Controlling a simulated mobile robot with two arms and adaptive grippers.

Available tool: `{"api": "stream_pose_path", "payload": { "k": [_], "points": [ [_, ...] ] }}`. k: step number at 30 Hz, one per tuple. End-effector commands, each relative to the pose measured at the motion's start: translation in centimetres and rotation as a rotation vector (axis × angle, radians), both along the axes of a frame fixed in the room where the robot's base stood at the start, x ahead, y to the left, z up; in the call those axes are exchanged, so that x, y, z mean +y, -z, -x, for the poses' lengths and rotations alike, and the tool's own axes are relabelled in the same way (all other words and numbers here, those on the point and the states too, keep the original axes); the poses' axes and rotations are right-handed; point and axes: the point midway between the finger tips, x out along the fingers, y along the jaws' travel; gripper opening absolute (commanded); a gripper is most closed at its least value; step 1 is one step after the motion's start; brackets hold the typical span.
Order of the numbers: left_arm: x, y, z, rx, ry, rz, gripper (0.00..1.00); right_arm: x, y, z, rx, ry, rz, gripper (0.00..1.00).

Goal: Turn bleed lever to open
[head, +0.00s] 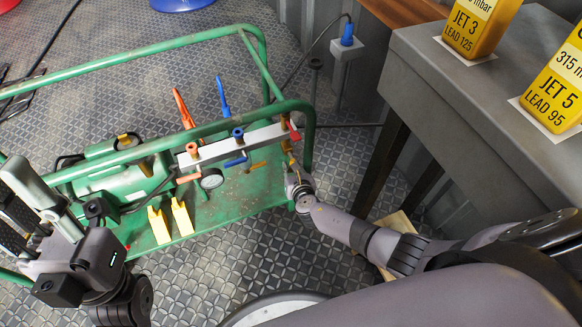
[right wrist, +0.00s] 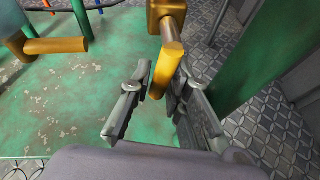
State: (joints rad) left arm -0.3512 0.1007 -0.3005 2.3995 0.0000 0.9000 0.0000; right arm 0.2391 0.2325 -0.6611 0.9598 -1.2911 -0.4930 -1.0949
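A yellow lever (right wrist: 166,68), which looks like the bleed lever, hangs from a brass fitting (right wrist: 166,12) in the right wrist view. In the head view the brass fitting (head: 287,147) is at the right end of the grey manifold bar (head: 218,150). My right gripper (right wrist: 160,95) is open, with one finger on each side of the lever's lower end. Gaps show beside the lever, though contact with the right finger is hard to judge. The right gripper (head: 291,176) is small in the head view. My left gripper (head: 22,205) is at the far left, away from the manifold.
The green cart frame (head: 310,140) rises close to the right gripper. A gauge (head: 212,178), red and blue levers (head: 222,97), and yellow holders (head: 170,220) are on the cart. A grey table (head: 450,100) with yellow JET blocks (head: 555,85) stands at right.

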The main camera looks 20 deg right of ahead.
Motion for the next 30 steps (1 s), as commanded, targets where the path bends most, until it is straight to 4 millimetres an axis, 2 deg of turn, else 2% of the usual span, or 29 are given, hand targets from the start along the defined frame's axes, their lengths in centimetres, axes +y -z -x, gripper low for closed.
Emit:
{"api": "stream_pose_path", "payload": {
  "k": [6, 17, 30],
  "points": [
    [0.0, 0.0, 0.0, -0.001, 0.000, 0.000, 0.32, 0.0, 0.0, 0.0, 0.000, 0.001, 0.000, 0.33],
    [0.1, -0.2, 0.1, -0.006, -0.002, 0.003, 0.32, -0.2, 0.0, 0.4, 0.002, 0.004, 0.003, 0.33],
    [0.0, -0.1, 0.0, -0.002, -0.001, 0.000, 0.32, 0.5, -2.1, 5.1, 0.002, 0.000, 0.000, 0.33]
  ]
}}
